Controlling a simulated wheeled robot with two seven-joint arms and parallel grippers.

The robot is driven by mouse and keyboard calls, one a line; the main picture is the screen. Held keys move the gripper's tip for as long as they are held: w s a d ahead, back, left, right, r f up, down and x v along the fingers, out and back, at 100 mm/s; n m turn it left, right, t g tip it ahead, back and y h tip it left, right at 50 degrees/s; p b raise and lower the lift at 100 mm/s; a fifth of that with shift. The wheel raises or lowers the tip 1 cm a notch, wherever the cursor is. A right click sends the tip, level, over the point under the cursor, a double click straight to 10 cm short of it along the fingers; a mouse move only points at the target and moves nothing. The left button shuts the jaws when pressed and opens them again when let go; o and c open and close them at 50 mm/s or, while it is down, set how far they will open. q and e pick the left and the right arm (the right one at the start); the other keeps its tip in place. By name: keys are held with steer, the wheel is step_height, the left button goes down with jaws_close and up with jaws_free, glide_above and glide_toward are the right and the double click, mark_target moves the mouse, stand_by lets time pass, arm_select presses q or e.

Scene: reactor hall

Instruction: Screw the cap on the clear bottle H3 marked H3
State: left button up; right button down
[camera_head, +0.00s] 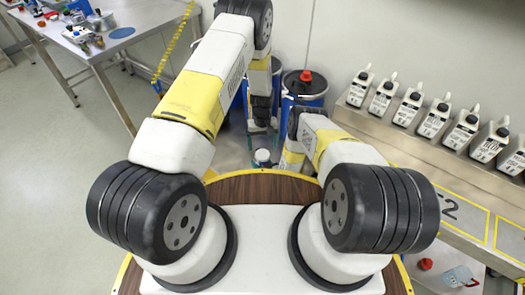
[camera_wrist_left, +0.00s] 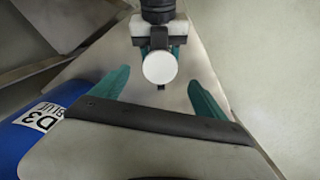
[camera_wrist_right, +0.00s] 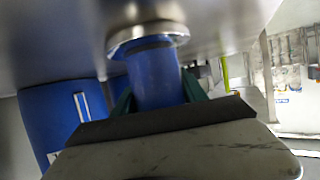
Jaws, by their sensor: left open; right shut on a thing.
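A white round top, seemingly the cap (camera_head: 262,155), shows in the head view and from above in the left wrist view (camera_wrist_left: 158,67). It sits between the small teal fingers of my right gripper (camera_wrist_left: 160,54). My left gripper (camera_head: 262,126) is open; its teal fingers stand apart on either side of the white top in the left wrist view, not touching it. In the right wrist view my right gripper (camera_wrist_right: 158,99) is shut on an upright cylinder that looks blue (camera_wrist_right: 155,75), seemingly the bottle. No H3 mark is readable, and whether the cap is seated is unclear.
Blue drums (camera_head: 305,88) stand just beyond my grippers, one with a red cap. A shelf at right holds several white jugs (camera_head: 411,105). A metal table (camera_head: 140,22) with tools stands at upper left. A clear jug (camera_head: 458,276) is at lower right.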

arm_select(q)
step_height(320, 180, up, 6)
steer(key=shift+r, duration=0.25)
arm_select(e)
steer(key=shift+r, duration=0.1)
